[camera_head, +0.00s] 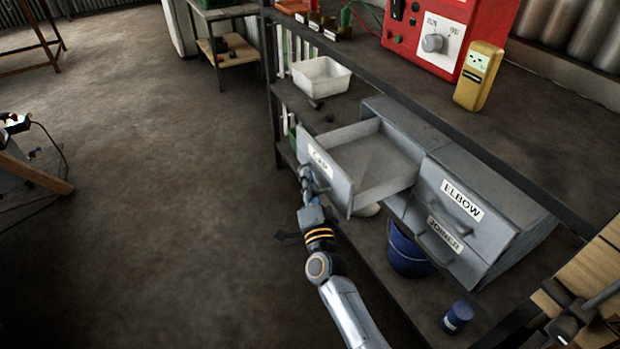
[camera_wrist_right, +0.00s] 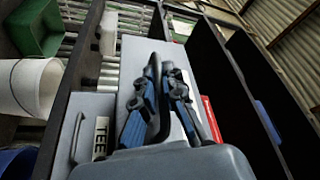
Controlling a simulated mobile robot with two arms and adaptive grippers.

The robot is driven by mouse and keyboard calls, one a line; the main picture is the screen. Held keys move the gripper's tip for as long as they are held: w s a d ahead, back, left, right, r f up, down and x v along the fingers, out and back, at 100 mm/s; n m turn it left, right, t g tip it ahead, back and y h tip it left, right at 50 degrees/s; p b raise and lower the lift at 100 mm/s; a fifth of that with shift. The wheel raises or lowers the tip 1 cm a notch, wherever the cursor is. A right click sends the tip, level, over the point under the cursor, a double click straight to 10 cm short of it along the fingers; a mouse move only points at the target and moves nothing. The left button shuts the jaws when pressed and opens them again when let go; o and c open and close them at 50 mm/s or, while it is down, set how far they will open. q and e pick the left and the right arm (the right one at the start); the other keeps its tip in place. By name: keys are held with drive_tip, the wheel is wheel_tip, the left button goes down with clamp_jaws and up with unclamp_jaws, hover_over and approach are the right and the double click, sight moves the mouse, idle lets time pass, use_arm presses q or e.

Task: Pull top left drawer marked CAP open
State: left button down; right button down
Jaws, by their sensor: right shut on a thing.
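The grey CAP drawer (camera_head: 367,165) is the top left drawer of the grey drawer cabinet (camera_head: 470,170). It is pulled well out in the head view, and its inside looks empty. The CAP label shows at the top of its front. My right gripper (camera_head: 313,185) is at the drawer's handle on the front and is shut on it. In the right wrist view my right gripper's blue-padded fingers (camera_wrist_right: 158,105) stand around a dark handle. The drawer front there is partly hidden by the gripper.
The closed ELBOW drawer (camera_head: 462,205) and JOINER drawer (camera_head: 440,240) are right of it. A blue bucket (camera_head: 405,250) stands on the lower shelf below. A white tub (camera_head: 320,77) sits on the shelf behind. A yellow device (camera_head: 478,77) stands on the bench top. The floor at left is mostly clear.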

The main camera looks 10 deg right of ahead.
drive_tip(key=shift+f, duration=0.1)
drive_tip(key=c, duration=1.7)
unclamp_jaws()
drive_tip(key=v, duration=1.2)
drive_tip(key=shift+s, duration=0.1)
drive_tip(key=shift+f, duration=0.1)
